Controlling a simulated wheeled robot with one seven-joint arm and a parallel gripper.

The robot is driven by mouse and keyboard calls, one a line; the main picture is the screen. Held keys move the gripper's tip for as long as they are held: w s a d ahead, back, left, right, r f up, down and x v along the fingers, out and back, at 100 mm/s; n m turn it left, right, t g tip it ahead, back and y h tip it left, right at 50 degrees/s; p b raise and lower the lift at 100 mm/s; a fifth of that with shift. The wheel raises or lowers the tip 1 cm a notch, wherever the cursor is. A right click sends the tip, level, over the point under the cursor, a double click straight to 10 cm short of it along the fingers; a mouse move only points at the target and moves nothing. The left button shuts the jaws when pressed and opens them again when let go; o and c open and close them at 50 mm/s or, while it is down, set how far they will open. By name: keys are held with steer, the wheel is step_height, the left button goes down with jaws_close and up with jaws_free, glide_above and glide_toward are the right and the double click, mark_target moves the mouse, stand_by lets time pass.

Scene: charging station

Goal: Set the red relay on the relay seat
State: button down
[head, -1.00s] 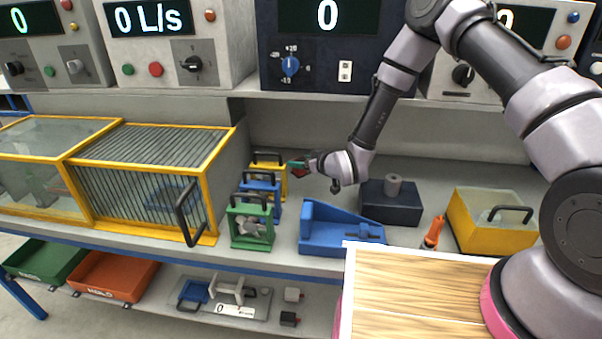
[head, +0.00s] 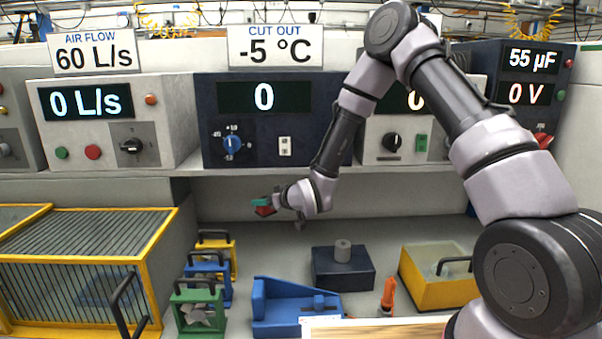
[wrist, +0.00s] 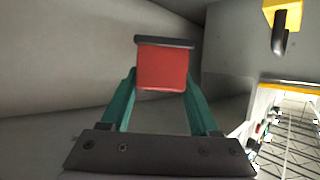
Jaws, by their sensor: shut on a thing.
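My gripper (head: 262,205) has teal fingers and is shut on the red relay (wrist: 162,68). In the wrist view the relay is a red block with a dark plate along its upper edge, held between the fingertips. In the head view the relay (head: 264,211) is small, held in the air above the bench and below the dark blue instrument. A white plate with two dark slots (head: 285,146) is on that instrument's front, above and right of my gripper; I cannot tell whether it is the relay seat.
Below stand yellow (head: 216,243), blue and green (head: 198,310) handled frames, a blue cradle (head: 280,312), a dark block with a grey cylinder (head: 342,268), an orange tool (head: 388,296) and a yellow box (head: 437,278). The instrument shelf edge (head: 250,171) overhangs the bench.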

steer(key=w+d+m+t+h, duration=0.2)
steer(key=w+d+m+h, duration=0.1)
steer(key=d, duration=1.2)
steer(key=w+d+m+t+h, duration=0.1)
steer(key=w+d+m+h, duration=0.25)
steer(key=d, duration=1.15)
steer(key=s+d+m+h, duration=0.1)
steer(key=d+m+h, duration=0.15)
steer(key=d, duration=0.65)
steer(key=shift+n, duration=0.3)
steer(key=v, duration=0.5)
steer(key=shift+s+d, duration=0.2)
